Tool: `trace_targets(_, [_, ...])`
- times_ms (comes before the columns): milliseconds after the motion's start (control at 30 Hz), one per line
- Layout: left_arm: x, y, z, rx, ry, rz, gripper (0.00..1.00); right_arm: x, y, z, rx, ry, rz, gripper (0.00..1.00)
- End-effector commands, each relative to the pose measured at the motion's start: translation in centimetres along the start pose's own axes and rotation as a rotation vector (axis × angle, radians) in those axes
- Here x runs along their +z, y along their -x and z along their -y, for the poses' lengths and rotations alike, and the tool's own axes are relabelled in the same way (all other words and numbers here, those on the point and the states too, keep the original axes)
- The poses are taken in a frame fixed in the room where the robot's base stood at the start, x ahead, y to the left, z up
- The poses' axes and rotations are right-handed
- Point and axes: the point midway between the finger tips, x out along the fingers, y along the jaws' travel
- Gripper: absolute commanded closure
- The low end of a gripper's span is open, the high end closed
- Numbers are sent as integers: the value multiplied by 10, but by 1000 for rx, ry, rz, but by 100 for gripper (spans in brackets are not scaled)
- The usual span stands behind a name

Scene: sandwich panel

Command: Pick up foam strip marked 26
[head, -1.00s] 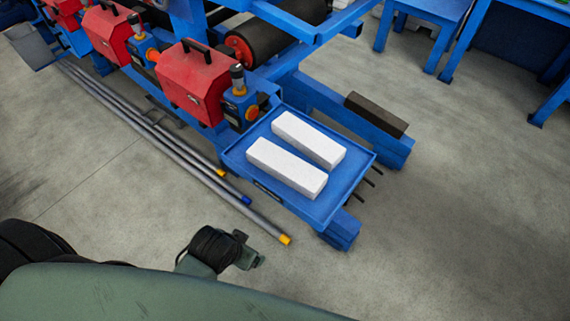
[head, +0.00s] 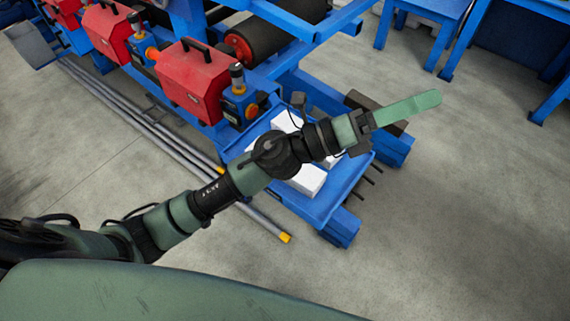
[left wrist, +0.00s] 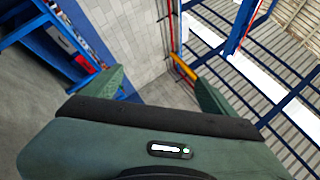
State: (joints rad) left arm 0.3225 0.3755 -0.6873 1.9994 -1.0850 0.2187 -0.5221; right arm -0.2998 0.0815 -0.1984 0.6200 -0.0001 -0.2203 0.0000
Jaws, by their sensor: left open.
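Two white foam strips lie side by side on a blue tray (head: 345,188). The near strip (head: 309,180) and the far strip (head: 285,121) are both partly hidden behind my left arm. No number can be read on either strip. My left gripper (head: 408,110) is beyond the tray to the right in the head view, apart from the strips, with its fingers pointing right. In the left wrist view my left gripper (left wrist: 160,90) shows its two fingers spread wide with nothing between them. My right gripper is not in view.
Red boxes (head: 195,83) with black handles stand on the blue machine frame behind the tray. A dark block (head: 361,99) lies on a blue beam behind the gripper. Grey rods (head: 125,112) lie on the floor at left. Open floor (head: 460,210) is to the right.

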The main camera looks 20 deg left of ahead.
Motion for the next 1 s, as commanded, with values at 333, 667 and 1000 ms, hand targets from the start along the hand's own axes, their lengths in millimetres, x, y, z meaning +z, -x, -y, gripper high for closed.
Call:
trace_targets(333, [-100,118,-137,-84,-969,-1380,13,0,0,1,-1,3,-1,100])
trace_targets(667, [16,244,-200,115,-1087,-2090,13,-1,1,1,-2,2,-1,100])
trace_targets(1000, [2,262,-222,125,-1077,-2123,13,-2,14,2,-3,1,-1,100])
